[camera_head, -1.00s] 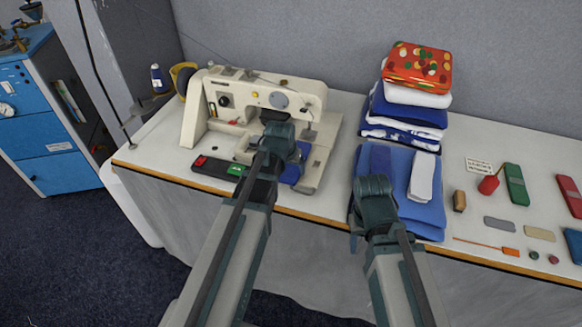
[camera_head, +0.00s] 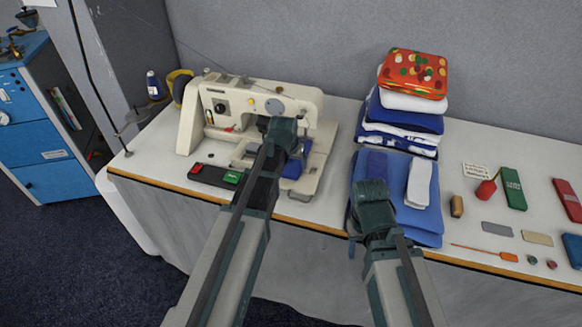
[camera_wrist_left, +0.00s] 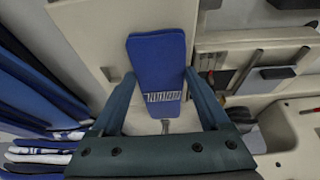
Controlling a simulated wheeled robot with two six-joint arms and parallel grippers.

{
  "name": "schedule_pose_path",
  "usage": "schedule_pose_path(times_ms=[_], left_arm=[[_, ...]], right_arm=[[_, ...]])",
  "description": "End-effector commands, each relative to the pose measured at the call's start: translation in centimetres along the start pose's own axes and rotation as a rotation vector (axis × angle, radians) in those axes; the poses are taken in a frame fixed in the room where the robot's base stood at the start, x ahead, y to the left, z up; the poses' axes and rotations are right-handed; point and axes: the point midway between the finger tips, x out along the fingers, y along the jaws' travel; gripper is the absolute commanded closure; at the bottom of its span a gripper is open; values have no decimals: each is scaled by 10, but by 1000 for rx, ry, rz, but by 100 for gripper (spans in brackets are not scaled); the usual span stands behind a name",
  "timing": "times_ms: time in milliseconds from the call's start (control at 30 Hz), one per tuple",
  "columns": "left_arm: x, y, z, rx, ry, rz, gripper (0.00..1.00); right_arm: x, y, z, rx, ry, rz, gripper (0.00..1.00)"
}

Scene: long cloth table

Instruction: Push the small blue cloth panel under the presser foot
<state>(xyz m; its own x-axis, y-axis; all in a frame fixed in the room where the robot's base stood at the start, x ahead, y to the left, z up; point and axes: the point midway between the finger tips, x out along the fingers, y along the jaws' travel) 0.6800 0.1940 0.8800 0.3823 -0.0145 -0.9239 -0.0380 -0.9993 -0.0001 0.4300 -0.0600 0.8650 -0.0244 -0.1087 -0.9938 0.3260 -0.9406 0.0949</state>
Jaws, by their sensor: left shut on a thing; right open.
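The small blue cloth panel (camera_head: 292,169) lies flat on the pale bed of the cream sewing machine (camera_head: 245,103), partly hidden by my left gripper (camera_head: 284,140) in the head view. In the left wrist view the panel (camera_wrist_left: 157,55) lies between the two fingers of my left gripper (camera_wrist_left: 158,78), and a striped patch shows at its near end. The gripper is shut on the panel. The presser foot cannot be made out clearly. My right gripper (camera_head: 372,195) is open over the front left of the folded blue cloth (camera_head: 425,222).
A black pedal box with red and green buttons (camera_head: 215,176) lies in front of the machine. A stack of folded cloths (camera_head: 405,120) with a red patterned pouch (camera_head: 413,73) stands at the back. Small tools and a green case (camera_head: 513,188) lie at the right.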

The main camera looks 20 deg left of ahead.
Motion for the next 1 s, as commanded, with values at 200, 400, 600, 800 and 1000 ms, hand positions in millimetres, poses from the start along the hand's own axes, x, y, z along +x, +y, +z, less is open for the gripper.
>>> schedule_pose_path(times_ms=[200, 400, 600, 800, 1000], left_arm=[[2, 0, -4, 0, 0, 0, 77], [2, 0, -3, 0, 0, 0, 10], [1, 0, -3, 0, 0, 0, 0], [-1, 0, -3, 0, 0, 0, 0], [-15, 0, -4, 0, 0, 0, 0]], right_arm=[[0, 0, 0, 0, 0, 0, 50], [0, 0, 0, 0, 0, 0, 50], [0, 0, 0, 0, 0, 0, 50], [-2, 0, 0, 0, 0, 0, 50], [-15, 2, 1, 0, 0, 0, 50]])
